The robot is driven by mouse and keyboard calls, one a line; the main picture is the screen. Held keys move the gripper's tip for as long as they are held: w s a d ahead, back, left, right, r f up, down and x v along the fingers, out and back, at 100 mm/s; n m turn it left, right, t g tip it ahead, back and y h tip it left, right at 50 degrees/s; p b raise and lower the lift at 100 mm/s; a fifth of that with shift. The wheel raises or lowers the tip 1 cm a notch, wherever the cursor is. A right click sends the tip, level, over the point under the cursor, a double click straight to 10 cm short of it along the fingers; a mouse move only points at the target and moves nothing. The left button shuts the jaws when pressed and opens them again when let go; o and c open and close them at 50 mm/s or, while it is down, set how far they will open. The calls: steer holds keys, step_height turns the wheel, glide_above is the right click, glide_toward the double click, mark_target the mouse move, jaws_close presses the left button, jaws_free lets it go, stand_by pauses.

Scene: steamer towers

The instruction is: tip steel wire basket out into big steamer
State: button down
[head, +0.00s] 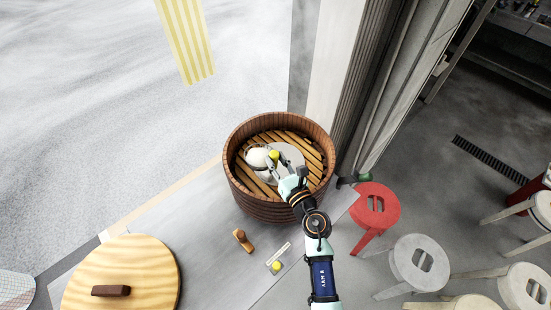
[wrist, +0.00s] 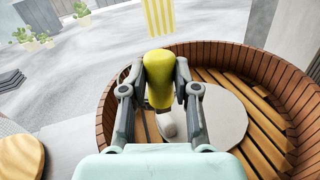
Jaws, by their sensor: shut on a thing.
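The big steamer (head: 232,185) is a round, brown wooden tub with a slatted floor; its wall also shows in the wrist view (wrist: 285,85). My gripper (head: 274,161) is over the inside of the steamer. In the wrist view my gripper (wrist: 160,82) is shut on a yellow handle (wrist: 159,70), which looks like the steel wire basket's. The basket's wire cannot be made out. A pale round disc (head: 290,155) lies on the slats below. A white rounded thing (head: 257,157) is at the left of the fingers; whether it is in the basket is unclear.
A round wooden lid (head: 145,265) with a dark handle lies at the lower left. A brown wooden piece (head: 242,240) and a small yellow thing (head: 276,266) are on the grey counter in front of the steamer. A red stool (head: 375,205) stands to the right.

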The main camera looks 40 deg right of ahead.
steer(key=d+m+p, duration=0.1)
steer(key=m+p, duration=0.1)
steer(key=p, duration=0.1)
steer(key=d+r+m+g+p, duration=0.1)
steer(key=m+p, duration=0.1)
steer(key=p, duration=0.2)
steer(key=d+m+y+p, duration=0.1)
steer(key=d+m+p, duration=0.1)
steer(key=p, duration=0.1)
steer(key=shift+w+r+m+g, duration=0.15)
steer(key=shift+m+g, duration=0.15)
stand_by(0.6)
steer(key=shift+d+m+y+p, duration=0.45)
steer(key=shift+m+p, duration=0.25)
steer(key=shift+p, duration=0.15)
steer(key=shift+d, duration=0.1)
stand_by(0.3)
steer(key=shift+d+f+m, duration=0.4)
steer(key=shift+m, duration=0.3)
